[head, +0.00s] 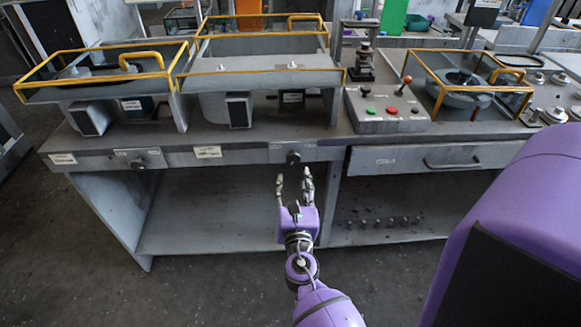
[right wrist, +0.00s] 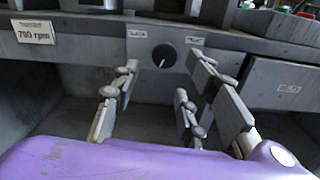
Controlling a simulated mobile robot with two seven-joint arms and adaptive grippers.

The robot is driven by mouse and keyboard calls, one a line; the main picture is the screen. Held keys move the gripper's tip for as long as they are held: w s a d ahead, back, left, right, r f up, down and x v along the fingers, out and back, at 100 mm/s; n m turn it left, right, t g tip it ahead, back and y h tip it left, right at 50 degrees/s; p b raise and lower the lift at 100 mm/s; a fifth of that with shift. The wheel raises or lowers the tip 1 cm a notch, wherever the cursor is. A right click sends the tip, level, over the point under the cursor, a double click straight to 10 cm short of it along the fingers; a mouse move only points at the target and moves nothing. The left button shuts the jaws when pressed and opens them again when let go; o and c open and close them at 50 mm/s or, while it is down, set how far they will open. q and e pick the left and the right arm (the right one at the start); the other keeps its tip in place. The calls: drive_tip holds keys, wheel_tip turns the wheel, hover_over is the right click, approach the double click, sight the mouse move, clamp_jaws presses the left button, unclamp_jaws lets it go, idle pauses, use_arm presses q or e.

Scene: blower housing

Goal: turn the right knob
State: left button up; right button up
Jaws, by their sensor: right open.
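The right knob (head: 293,158) is a dark round knob on the grey front panel of the bench. In the right wrist view the knob (right wrist: 164,56) is black with a light pointer line, with small labels on both sides. My right gripper (head: 294,178) is open and empty, in front of and slightly below the knob, apart from it. In the right wrist view its fingers (right wrist: 160,78) spread to either side, with the knob beyond and between them. A second dark knob (head: 138,163) sits further left on the panel. My left gripper is not in view.
A "700 rpm" label (right wrist: 33,32) is left of the knob. A drawer (head: 430,158) with a handle is to the right. Yellow-railed housings (head: 262,78) and a button box (head: 385,110) stand on the bench. Open shelf space (head: 205,210) lies below the panel.

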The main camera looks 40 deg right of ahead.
sight(291, 160)
drive_tip(key=x, duration=0.7)
drive_tip(key=shift+w+d+p, duration=0.1)
drive_tip(key=shift+w+p, duration=0.05)
drive_tip(key=shift+p, duration=0.25)
clamp_jaws()
drive_tip(key=shift+r+m, duration=0.1)
drive_tip(key=shift+m, duration=0.7)
unclamp_jaws()
